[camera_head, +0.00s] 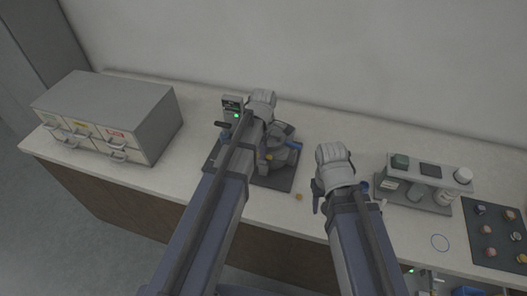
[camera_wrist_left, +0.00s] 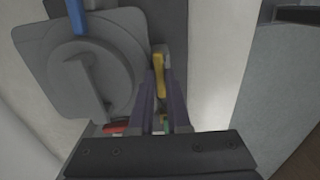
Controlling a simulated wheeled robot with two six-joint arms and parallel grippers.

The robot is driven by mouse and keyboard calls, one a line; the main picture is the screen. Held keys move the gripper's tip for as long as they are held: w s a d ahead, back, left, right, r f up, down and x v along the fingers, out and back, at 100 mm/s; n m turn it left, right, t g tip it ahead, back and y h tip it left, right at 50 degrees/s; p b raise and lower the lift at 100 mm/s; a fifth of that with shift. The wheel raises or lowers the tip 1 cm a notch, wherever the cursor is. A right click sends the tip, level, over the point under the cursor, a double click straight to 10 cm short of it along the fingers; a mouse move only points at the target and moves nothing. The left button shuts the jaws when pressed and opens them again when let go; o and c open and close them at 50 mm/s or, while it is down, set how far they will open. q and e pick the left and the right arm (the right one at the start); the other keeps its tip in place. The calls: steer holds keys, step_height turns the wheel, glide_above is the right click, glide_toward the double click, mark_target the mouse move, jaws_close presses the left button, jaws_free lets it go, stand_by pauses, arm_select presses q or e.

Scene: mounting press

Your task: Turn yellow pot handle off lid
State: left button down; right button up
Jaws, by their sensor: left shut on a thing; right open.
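The mounting press (camera_head: 285,156) stands on a dark base on the counter, partly hidden by my left arm. In the left wrist view, its round grey lid (camera_wrist_left: 118,72) carries a raised grey bar, with a blue handle (camera_wrist_left: 77,18) at the top. The yellow handle (camera_wrist_left: 158,70) is right of the lid, between the fingers of my left gripper (camera_wrist_left: 160,92), which is shut on it. Whether the handle still touches the lid is hard to tell. My right gripper (camera_head: 340,190) is open, low over the counter right of the press; its fingertips are mostly hidden.
A grey drawer cabinet (camera_head: 108,108) stands at the left. A display with a green light (camera_head: 233,104) is behind the press. A small gold piece (camera_head: 299,197) lies near the press base. A rack with jars (camera_head: 425,184) and a dark tray of samples (camera_head: 499,238) are at the right.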

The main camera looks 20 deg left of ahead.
stand_by(0.3)
arm_select(q)
steer(key=c, duration=0.9)
jaws_free()
step_height(320, 180, up, 8)
steer(key=p, duration=0.8)
steer(key=shift+f, duration=0.1)
